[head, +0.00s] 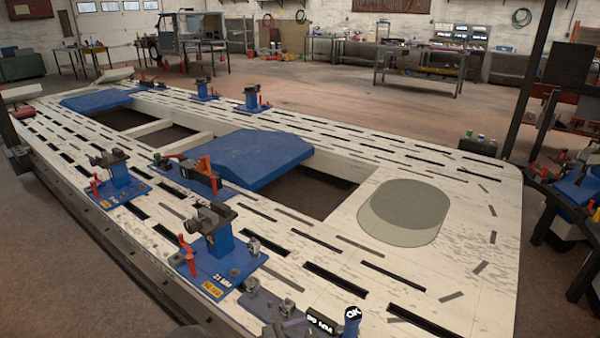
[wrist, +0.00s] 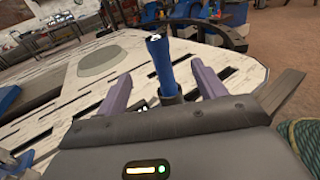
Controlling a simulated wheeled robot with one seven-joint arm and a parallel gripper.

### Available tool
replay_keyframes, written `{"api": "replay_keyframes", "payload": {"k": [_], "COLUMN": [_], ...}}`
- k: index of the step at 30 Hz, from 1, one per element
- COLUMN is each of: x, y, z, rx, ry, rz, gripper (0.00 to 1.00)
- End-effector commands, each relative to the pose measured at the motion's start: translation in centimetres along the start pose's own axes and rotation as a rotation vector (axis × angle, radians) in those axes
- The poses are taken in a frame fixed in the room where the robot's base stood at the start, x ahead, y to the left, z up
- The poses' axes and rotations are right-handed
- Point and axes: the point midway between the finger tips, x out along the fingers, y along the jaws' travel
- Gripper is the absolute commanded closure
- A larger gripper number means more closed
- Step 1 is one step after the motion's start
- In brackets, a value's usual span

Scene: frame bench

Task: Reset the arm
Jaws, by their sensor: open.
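In the wrist view my gripper (wrist: 160,74) is open, with its two purple-grey fingers wide apart. A blue upright handle (wrist: 160,62) with a dark collar at its foot shows between the fingers, with a gap on each side. I cannot tell how far beyond the fingers it stands. A blue handle (head: 352,316) with a black and white top marked "OK" also shows at the bottom edge of the head view. Nothing is held. I cannot make out my gripper for sure in the head view.
A long white slotted frame bench (head: 470,215) fills the middle, with open pits and blue covers (head: 240,158). Blue clamp stands (head: 220,260) line its near side. A grey-green rounded pad (head: 405,210) lies at the right end. Open floor (head: 330,95) lies behind the bench.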

Motion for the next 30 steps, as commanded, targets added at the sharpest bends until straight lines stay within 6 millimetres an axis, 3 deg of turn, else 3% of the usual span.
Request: {"api": "replay_keyframes", "payload": {"k": [13,30], "x": [5.0,6.0], "y": [-5.6,-12.2], "z": [3.7,10.5], "rx": [0.246,0.800], "ry": [0.405,0.861], "rz": [-0.417,-0.933], "gripper": [0.31,0.31]}}
